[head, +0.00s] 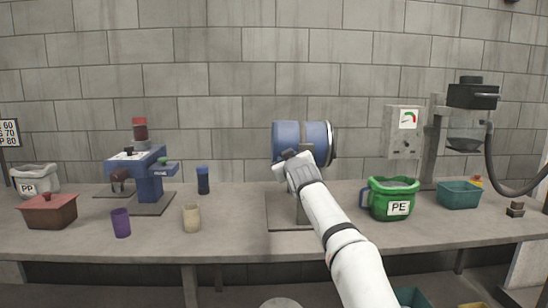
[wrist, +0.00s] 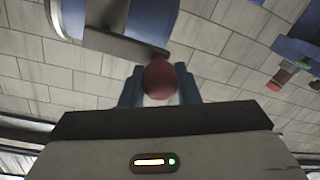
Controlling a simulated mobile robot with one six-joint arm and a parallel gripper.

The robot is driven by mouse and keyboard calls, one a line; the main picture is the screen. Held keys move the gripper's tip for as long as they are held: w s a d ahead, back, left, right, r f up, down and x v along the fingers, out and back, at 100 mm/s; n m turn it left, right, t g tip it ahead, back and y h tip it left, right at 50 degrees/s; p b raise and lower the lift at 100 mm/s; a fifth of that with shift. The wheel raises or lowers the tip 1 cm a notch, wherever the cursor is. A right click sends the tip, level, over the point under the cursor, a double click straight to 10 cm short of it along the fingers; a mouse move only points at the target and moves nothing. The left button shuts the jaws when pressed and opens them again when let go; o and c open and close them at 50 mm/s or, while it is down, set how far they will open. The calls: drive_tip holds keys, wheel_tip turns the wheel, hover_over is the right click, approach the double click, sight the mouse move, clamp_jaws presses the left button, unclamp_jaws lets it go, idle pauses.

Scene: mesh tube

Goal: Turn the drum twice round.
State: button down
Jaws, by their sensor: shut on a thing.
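The blue drum (head: 300,141) lies on its side on a stand over a grey base plate on the bench, with a dark rim at its right end. My gripper (head: 287,160) is at the drum's lower left in the head view, partly covering it. In the wrist view my two blue fingers (wrist: 160,88) are shut on a round dark red knob (wrist: 158,77). A grey curved bar (wrist: 120,42) ends close to the knob, and blue drum-like surface (wrist: 150,20) shows above it. How the knob joins the bar is hard to see. The head view hides the knob.
A green PE tub (head: 394,198) and teal bin (head: 459,195) stand right of the drum. A grey gauge box (head: 402,142) is behind them. A cream jar (head: 191,218), blue cup (head: 203,180), purple cup (head: 121,223) and blue machine (head: 150,175) stand left. Bench between jar and drum is clear.

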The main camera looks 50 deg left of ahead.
drive_tip(key=shift+w+d+f, duration=0.1)
drive_tip(key=shift+w+d, duration=0.05)
drive_tip(key=shift+w, duration=0.15)
drive_tip(key=c, duration=1.3)
unclamp_jaws()
drive_tip(key=shift+w, duration=0.1)
drive_tip(key=shift+o, duration=1)
drive_tip(key=shift+s, duration=0.2)
drive_tip(key=s+d+b, duration=0.1)
drive_tip(key=b, duration=0.2)
drive_tip(key=shift+d+f, duration=0.15)
drive_tip(key=shift+f, duration=0.05)
drive_tip(key=b+v, duration=0.6)
drive_tip(key=shift+r+b, duration=0.25)
drive_tip(key=shift+b, duration=0.15)
